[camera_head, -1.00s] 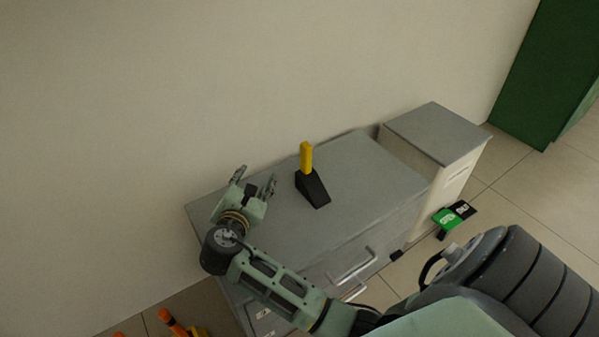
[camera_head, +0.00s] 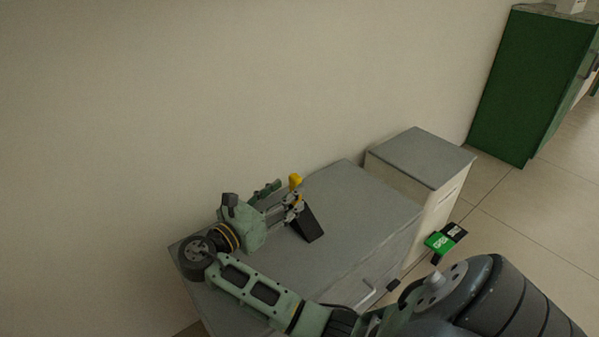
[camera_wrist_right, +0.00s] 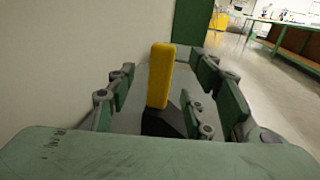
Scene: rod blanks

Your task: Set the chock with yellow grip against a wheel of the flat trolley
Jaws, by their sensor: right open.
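The chock is a black wedge (camera_head: 307,225) with an upright yellow grip (camera_head: 295,180). It stands on the grey top of a drawer cabinet (camera_head: 350,205) in the head view. My right gripper (camera_head: 287,203) is at the chock, with its fingers around the yellow grip and partly hiding it. In the right wrist view the yellow grip (camera_wrist_right: 160,77) stands between the spread fingers, with a gap on both sides. The right gripper is open. The flat trolley and my left gripper are not in view.
A green cabinet (camera_head: 520,90) stands further back right. A green and black item (camera_head: 445,240) shows by the cabinets. A plain wall (camera_head: 200,100) rises close behind the cabinet top.

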